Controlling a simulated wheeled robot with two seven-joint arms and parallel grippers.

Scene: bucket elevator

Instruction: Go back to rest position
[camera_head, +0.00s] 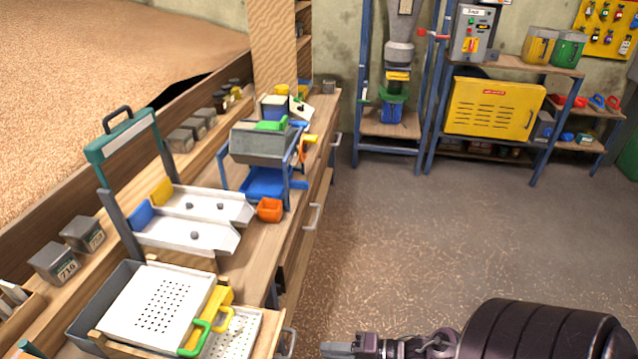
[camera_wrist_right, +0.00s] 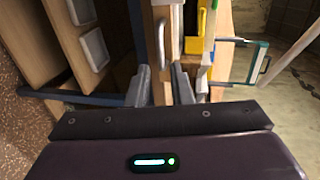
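My right gripper (camera_head: 338,349) is at the bottom edge of the head view, beside the front of the workbench. In the right wrist view its two grey fingers (camera_wrist_right: 161,82) stand apart with nothing held between them. A pale drawer handle (camera_wrist_right: 158,60) lines up with the gap between the fingers. In the head view a handle on the bench front (camera_head: 289,342) sits left of the fingertips, with a visible gap. My left gripper is in neither view.
The wooden workbench (camera_head: 262,240) on the left carries white sieve trays (camera_head: 158,303), an orange bin (camera_head: 270,210) and a grey hopper (camera_head: 264,143). A blue-framed rack (camera_head: 390,124) and a yellow cabinet (camera_head: 494,107) stand at the back.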

